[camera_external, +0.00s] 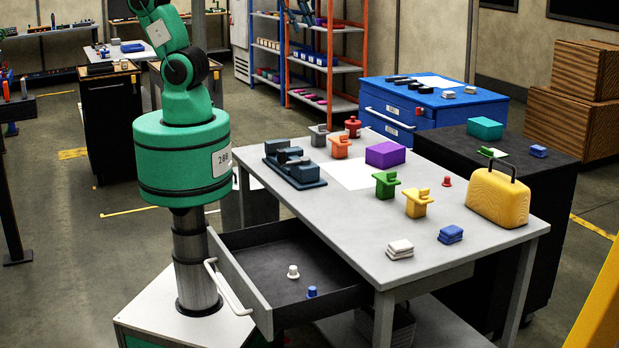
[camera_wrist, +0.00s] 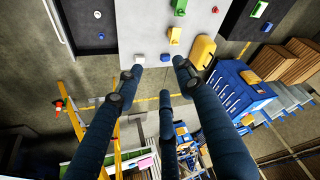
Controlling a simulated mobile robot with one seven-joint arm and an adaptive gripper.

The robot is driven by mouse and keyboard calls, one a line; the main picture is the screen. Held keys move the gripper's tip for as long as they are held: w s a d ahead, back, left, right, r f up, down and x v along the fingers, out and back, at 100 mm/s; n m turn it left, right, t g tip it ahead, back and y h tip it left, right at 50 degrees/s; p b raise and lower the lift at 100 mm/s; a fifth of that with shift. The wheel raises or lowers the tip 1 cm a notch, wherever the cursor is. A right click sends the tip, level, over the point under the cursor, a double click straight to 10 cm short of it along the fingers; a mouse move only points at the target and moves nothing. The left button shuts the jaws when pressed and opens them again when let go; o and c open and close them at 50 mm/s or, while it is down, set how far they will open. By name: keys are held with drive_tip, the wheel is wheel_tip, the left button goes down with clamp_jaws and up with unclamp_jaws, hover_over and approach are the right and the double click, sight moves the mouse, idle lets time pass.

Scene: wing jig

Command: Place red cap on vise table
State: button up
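The small red cap (camera_external: 447,181) stands on the grey vise table (camera_external: 330,215), between the yellow block and the yellow toolbox. In the wrist view it is a small red spot (camera_wrist: 215,10) near the top edge. The dark blue vise (camera_external: 293,168) is at the table's far left corner. My gripper (camera_wrist: 158,68) has its dark fingers spread apart, with nothing seen between them. The table lies beyond the fingertips at the top of the wrist view. The external view does not show my gripper; the arm leaves at the top.
The table also bears coloured blocks, a purple box (camera_external: 385,154), white and blue stacks, and a yellow toolbox (camera_external: 497,196). An open drawer (camera_external: 275,262) holds a white cap (camera_external: 293,272) and a blue cap (camera_external: 312,292). A black cabinet (camera_external: 545,170) stands at the right.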

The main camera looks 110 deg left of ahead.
drive_tip(key=s+d+f, duration=0.2)
drive_tip(key=s+d, duration=0.1)
drive_tip(key=s, duration=0.8)
drive_tip(key=shift+f+m+t, duration=0.2)
drive_tip(key=shift+m+t, duration=0.1)
drive_tip(key=shift+m, duration=0.1)
drive_tip(key=shift+s, duration=0.1)
wheel_tip(320, 180, down, 9)
drive_tip(key=b, duration=0.9)
